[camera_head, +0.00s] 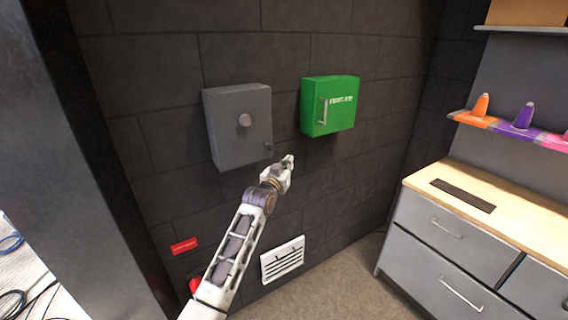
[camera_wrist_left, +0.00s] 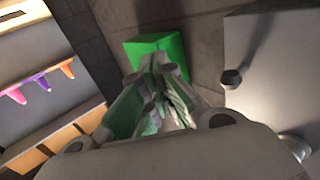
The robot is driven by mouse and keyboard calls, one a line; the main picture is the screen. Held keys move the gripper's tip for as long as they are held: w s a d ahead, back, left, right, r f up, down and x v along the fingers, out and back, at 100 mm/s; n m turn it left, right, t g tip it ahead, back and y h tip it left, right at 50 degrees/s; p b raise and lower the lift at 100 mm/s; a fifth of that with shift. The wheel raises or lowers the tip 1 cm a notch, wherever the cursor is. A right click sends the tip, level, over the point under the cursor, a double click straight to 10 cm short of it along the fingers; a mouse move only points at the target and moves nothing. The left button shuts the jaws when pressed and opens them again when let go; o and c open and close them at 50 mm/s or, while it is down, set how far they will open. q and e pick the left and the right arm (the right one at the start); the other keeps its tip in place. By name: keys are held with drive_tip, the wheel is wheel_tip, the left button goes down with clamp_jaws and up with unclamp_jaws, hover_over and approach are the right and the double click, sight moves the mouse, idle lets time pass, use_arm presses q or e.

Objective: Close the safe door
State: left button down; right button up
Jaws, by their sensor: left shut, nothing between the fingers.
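The grey safe (camera_head: 238,125) is fixed to the dark block wall. Its door looks flush with the box, with a round dial (camera_head: 244,120) in the middle and a small dark knob (camera_head: 267,146) at the lower right. My left gripper (camera_head: 289,160) is shut and empty, just right of and below the safe's lower right corner, seemingly apart from it. In the left wrist view the safe's grey face (camera_wrist_left: 275,70) is at the right, with the dark knob (camera_wrist_left: 231,78) near its edge; the gripper fingers (camera_wrist_left: 158,65) are together. My right gripper is not in view.
A green first-aid box (camera_head: 330,105) hangs on the wall right of the safe. A drawer workbench (camera_head: 470,225) and a shelf with coloured cones (camera_head: 522,116) stand at the right. Cables lie at the lower left.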

use_arm(q)
drive_tip(key=shift+s+d, duration=0.5)
drive_tip(key=shift+s, duration=0.35)
drive_tip(key=shift+s+d, duration=0.45)
drive_tip(key=shift+s, duration=0.4)
drive_tip(key=shift+r, duration=0.1)
